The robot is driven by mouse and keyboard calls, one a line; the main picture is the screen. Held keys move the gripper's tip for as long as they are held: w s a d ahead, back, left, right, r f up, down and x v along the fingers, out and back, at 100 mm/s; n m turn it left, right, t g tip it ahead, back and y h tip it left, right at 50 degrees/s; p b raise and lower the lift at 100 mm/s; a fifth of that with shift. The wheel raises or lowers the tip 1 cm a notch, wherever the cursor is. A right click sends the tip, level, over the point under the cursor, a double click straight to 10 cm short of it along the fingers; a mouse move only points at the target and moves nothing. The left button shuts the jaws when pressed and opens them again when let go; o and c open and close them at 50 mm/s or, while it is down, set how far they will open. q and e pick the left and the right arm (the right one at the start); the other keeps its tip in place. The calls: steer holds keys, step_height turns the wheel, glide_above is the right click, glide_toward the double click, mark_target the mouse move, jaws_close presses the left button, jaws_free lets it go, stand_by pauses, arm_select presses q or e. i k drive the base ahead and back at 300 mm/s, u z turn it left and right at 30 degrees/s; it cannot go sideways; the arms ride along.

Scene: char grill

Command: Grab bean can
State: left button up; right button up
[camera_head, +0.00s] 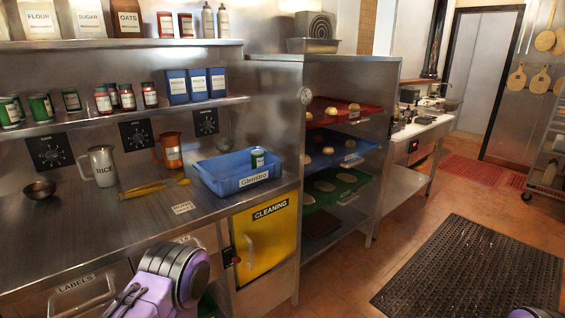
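Several cans stand on the steel shelf, and I cannot read which one is the bean can. Green cans (41,107) are at the shelf's left, partly cut off by the frame edge. Red-labelled cans or jars (103,100) stand right of them. Only a sliver of my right arm shows at bottom right.
Blue boxes (198,84) stand on the shelf. A tray rack (345,112) stands right of the counter. Floor around the black mat (478,268) is open.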

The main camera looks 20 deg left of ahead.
mark_target(257, 155)
steer(key=z, duration=0.6)
steer(key=i, duration=1.2)
steer(key=z, duration=0.3)
steer(key=i, duration=0.9)
steer(key=u, duration=0.95)
steer(key=i, duration=0.75)
steer(key=u, duration=0.9)
